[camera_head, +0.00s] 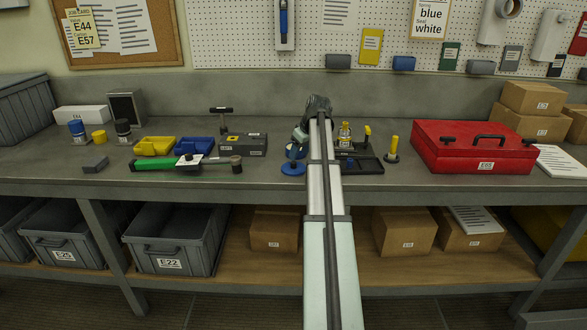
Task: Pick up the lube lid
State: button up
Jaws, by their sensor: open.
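My arm reaches from the bottom middle to the bench, and my gripper (298,142) is at its far end, pointing down. It is open, but its fingers are small and partly hidden. A blue and white round piece (295,152) is just under it, and a blue disc with a knob (293,169) lies on the bench just in front; contact cannot be told. A small clear bottle with yellow contents (344,132) stands to the right of my arm. No label marks the lube lid, so I cannot tell which piece it is.
A black tray (366,166) is right of my arm, with a yellow-handled piece (391,151) beside it. A red toolbox (474,150) stands further right. Left are a grey box (243,145), yellow and blue bins (155,146), a green-handled tool (160,163) and small jars (77,131).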

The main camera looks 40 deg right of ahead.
aim_at(295, 163)
jog(key=shift+w+a+x, duration=0.1)
jog(key=shift+a+x, duration=0.05)
jog(key=shift+x, duration=1.1)
jog(key=shift+w+a+x, duration=0.1)
jog(key=shift+x, duration=1.15)
jog(key=shift+c, duration=0.5)
grip_shut()
